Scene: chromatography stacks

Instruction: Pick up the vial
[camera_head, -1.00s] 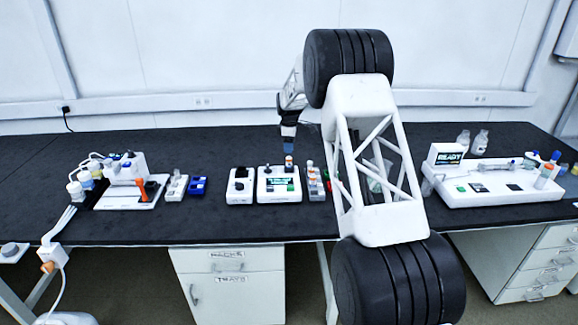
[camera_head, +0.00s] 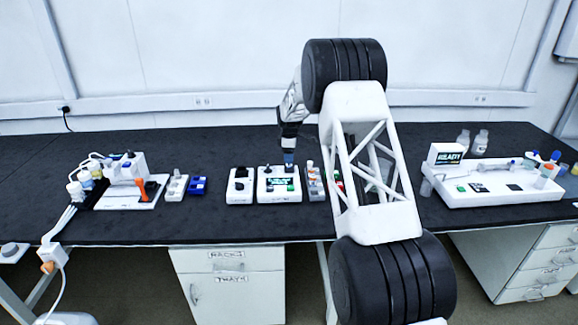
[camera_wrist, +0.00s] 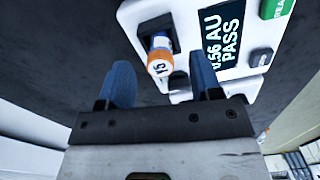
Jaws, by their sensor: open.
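The vial (camera_wrist: 160,58) shows in the wrist view with an orange cap marked "15" and a clear body with a blue part. It stands in a dark socket on a white instrument (camera_wrist: 133,14). My gripper (camera_wrist: 162,72) is open, with its two blue fingers apart and the vial's cap in the gap between them in the picture. I cannot tell how far down the fingers reach. In the head view my gripper (camera_head: 289,160) is right over the instrument (camera_head: 265,197), and its fingers hide the vial there.
The instrument's screen (camera_wrist: 222,35) reads "PASS". A grey rack (camera_head: 316,187) with at least one orange-capped vial stands close on the right. Another white device (camera_head: 240,198) stands close on the left. A larger white station (camera_head: 500,195) is at the far right.

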